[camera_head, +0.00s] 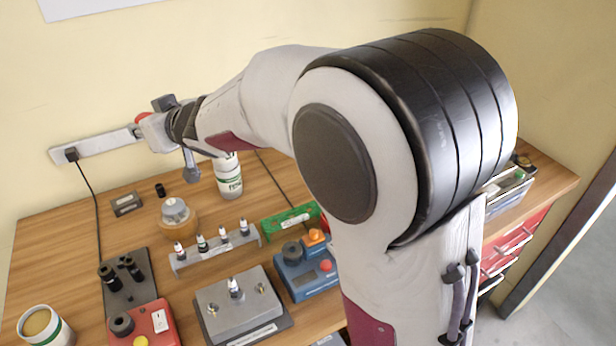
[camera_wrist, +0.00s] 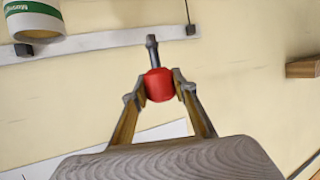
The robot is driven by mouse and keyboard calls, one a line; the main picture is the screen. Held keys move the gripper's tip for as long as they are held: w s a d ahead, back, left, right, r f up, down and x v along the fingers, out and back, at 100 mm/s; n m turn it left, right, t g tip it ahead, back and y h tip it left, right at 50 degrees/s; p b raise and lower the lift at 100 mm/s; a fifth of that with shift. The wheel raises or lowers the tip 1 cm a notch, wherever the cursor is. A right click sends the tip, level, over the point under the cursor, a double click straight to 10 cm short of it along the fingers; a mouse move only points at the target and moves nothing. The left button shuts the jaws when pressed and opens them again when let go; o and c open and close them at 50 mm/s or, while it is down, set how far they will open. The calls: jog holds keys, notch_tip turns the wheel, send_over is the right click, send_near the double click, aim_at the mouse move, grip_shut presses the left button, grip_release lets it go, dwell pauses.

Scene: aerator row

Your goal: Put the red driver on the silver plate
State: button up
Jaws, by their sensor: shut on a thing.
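The red driver (camera_wrist: 158,86) is held between the two fingers of my gripper (camera_wrist: 160,80) in the wrist view. Its grey shaft points away from the gripper, toward the top of the picture. In the head view a bit of the red driver (camera_head: 142,118) shows at the end of my arm, high over the back left of the table; the fingers are hard to make out there. The silver plate (camera_head: 213,298), a grey block on a dark base, lies at the front middle of the table, well apart from the driver. A small dark-and-white part stands on it between brass-coloured fittings.
A grey rack (camera_head: 186,268) with several small parts stands behind the plate. A red box (camera_head: 160,340) and a dark stand (camera_head: 122,297) are left of it; a blue device (camera_head: 297,284) is right. A power strip (camera_head: 97,144) runs along the wall near my gripper.

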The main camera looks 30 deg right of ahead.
jog(key=s+d+m+h, duration=0.2)
jog(key=d+h, duration=0.1)
jog(key=d, duration=1.3)
jog(key=s+d+f+m+h, duration=0.1)
jog(key=d+m+h, duration=0.1)
jog(key=d, duration=1.3)
jog(key=s+d+m+h, duration=0.2)
jog(key=d+m+h, duration=0.1)
jog(key=d, duration=1.3)
notch_tip(320, 180, down, 12)
jog(key=shift+r+t, duration=0.15)
jog(key=shift+t, duration=0.15)
jog(key=shift+a, duration=0.1)
notch_tip(320, 180, down, 6)
jog(key=shift+f, duration=0.25)
jog(key=shift+f, duration=1.75)
jog(key=shift+f, duration=0.15)
